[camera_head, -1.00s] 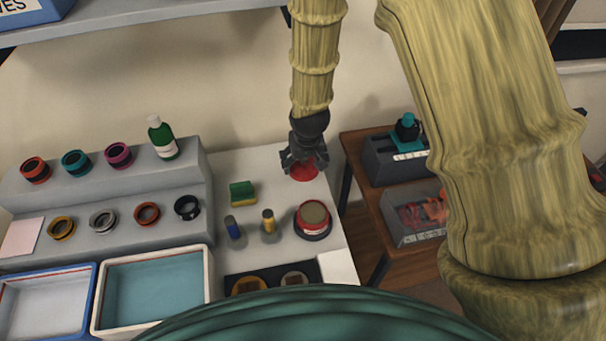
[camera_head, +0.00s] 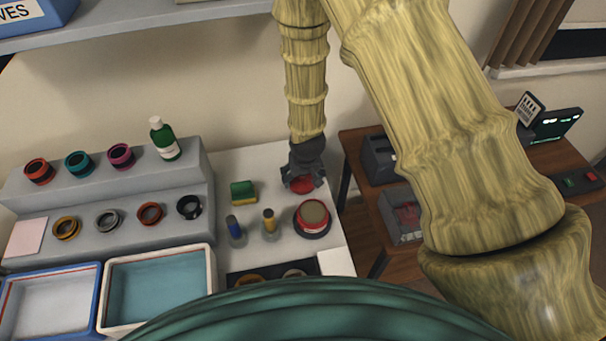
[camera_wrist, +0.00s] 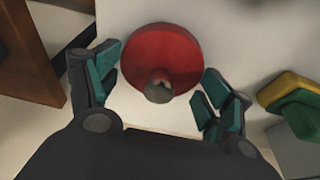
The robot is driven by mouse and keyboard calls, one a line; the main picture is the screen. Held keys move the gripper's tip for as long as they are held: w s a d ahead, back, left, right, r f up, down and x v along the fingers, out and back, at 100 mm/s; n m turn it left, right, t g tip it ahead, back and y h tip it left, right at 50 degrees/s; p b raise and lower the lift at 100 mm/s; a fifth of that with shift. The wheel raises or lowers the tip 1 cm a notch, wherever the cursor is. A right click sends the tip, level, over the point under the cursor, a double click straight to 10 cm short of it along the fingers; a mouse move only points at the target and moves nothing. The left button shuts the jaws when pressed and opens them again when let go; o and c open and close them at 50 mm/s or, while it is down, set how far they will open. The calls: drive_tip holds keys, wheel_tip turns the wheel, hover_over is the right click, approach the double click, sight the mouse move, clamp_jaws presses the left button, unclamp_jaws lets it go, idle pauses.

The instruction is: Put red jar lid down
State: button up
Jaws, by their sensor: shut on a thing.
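The red jar lid (camera_head: 301,185) is a flat red disc at the back right of the white worktop (camera_head: 336,262). In the wrist view the lid (camera_wrist: 150,62) shows a grey knob and sits between the two fingers of my gripper (camera_wrist: 157,88). My gripper (camera_head: 303,176) points down and is shut on the lid. The lid is at or just above the worktop; I cannot tell whether it touches. A round red jar (camera_head: 312,218) with an olive-brown top stands in front of it.
A green and yellow sponge (camera_head: 243,193) lies left of the lid. A blue-capped bottle (camera_head: 236,230) and a yellow-capped bottle (camera_head: 269,223) stand left of the jar. A grey stepped stand (camera_head: 130,210) holds several lens rings. The worktop's right edge is close by.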

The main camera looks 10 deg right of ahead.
sight(305, 187)
drive_tip(key=shift+f, duration=0.2)
drive_tip(key=o, duration=1)
drive_tip(key=shift+r, duration=0.1)
drive_tip(key=shift+b+v, duration=1.5)
drive_tip(key=shift+v, duration=4.55)
